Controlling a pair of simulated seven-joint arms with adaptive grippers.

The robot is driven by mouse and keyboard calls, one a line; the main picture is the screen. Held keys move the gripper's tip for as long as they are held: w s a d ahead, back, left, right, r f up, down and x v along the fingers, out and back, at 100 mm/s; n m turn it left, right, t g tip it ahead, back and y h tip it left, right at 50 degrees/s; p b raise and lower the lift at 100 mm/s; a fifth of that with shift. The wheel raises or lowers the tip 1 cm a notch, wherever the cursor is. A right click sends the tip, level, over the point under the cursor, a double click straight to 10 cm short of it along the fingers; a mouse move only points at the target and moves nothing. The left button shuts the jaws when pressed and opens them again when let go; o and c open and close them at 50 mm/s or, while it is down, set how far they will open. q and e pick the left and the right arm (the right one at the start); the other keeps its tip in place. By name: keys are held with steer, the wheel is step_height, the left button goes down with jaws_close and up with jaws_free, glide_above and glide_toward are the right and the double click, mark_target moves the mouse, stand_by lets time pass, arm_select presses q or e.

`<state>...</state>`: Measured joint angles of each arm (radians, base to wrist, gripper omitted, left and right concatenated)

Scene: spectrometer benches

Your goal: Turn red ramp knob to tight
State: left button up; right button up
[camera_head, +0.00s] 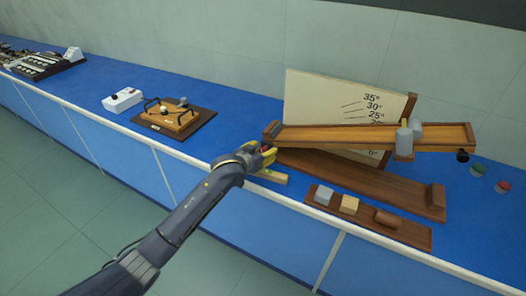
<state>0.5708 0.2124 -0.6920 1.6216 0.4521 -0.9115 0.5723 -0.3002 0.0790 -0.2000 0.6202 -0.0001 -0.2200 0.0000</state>
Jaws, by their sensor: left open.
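The wooden ramp (350,136) is raised in front of an upright angle board (330,100) marked in degrees. A small red part, likely the red ramp knob (265,148), shows at the ramp's left end, mostly hidden by my left gripper. My left gripper (266,155) is open, with its yellowish fingers at the knob; I cannot tell whether they touch it. The knob's turn position cannot be read. My right gripper is not in view.
Below the ramp, a brown tray (415,236) holds several small blocks. A grey cylinder (404,142) is at the ramp's right part. Green (478,169) and red (502,186) round pieces lie at the right. A wooden apparatus (172,120) stands left, with free blue bench between.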

arm_select(q)
steer(key=shift+o, duration=0.2)
jaws_close()
stand_by(0.3)
steer(key=shift+r+m+t+y, duration=0.15)
steer(key=shift+m+t+y, duration=0.3)
steer(key=shift+m, duration=0.55)
steer(key=shift+c, duration=0.2)
jaws_free()
steer(key=v, duration=1.2)
